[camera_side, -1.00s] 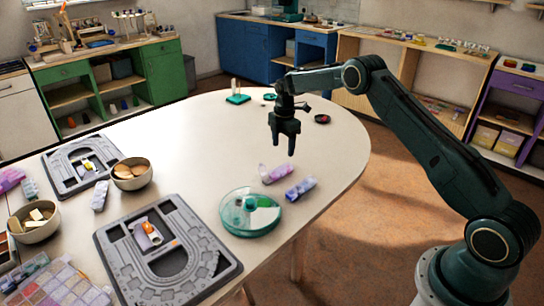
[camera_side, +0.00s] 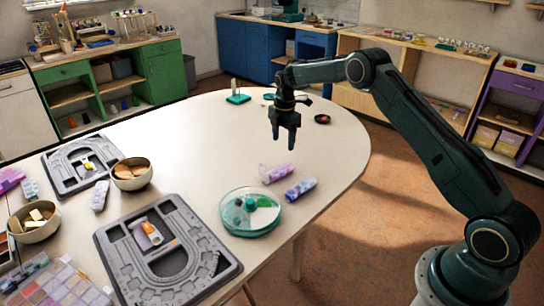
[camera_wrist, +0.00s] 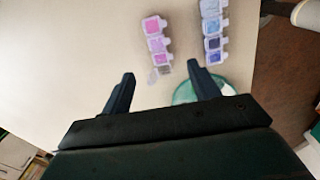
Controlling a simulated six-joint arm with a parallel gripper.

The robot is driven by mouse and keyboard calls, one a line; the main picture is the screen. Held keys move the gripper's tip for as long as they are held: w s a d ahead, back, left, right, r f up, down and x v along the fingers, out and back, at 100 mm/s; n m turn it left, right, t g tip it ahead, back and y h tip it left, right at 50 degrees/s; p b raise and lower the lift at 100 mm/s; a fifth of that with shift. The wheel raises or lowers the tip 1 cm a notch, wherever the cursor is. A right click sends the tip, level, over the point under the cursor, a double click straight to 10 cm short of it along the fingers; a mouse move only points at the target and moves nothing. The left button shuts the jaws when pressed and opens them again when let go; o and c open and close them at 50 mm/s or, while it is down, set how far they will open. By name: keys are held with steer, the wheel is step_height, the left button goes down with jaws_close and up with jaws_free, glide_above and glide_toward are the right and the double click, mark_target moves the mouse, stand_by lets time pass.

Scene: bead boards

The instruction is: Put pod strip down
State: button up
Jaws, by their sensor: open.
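The pink one (camera_side: 276,173) lies just behind the blue-purple one (camera_side: 300,188), both right of the table's middle. In the wrist view the pink strip (camera_wrist: 157,40) is at the upper middle and the blue-purple strip (camera_wrist: 213,32) is to its right. My gripper (camera_side: 285,136) hangs above the table behind the strips, pointing down. Its fingers (camera_wrist: 160,88) are apart with nothing between them, and neither strip is touched.
A round teal-edged dish (camera_side: 250,228) stands in front of the strips. A grey bead board (camera_side: 205,269) lies front left and another (camera_side: 60,178) farther left. Wooden-piece bowls (camera_side: 145,180) stand beside the boards. The table around my gripper is mostly clear.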

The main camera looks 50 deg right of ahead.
steer(key=s+a+r+m+t, duration=0.1)
steer(key=s+a+r+m, duration=0.35)
steer(key=s+r, duration=0.55)
steer(key=s+a+r+m+t, duration=0.25)
steer(key=s+a+r, duration=0.35)
steer(key=r, duration=0.8)
steer(key=s+a+m, duration=0.2)
steer(key=s+m, duration=0.1)
steer(key=s, duration=0.6)
steer(key=s+a+m+t, duration=0.1)
steer(key=s+a+m, duration=0.1)
steer(key=s, duration=0.7)
steer(key=s+a+m+t, duration=0.1)
steer(key=s+m, duration=0.3)
steer(key=s, duration=0.5)
steer(key=shift+a+f+m, duration=0.2)
steer(key=shift+a+m, duration=0.1)
steer(key=shift+a, duration=0.15)
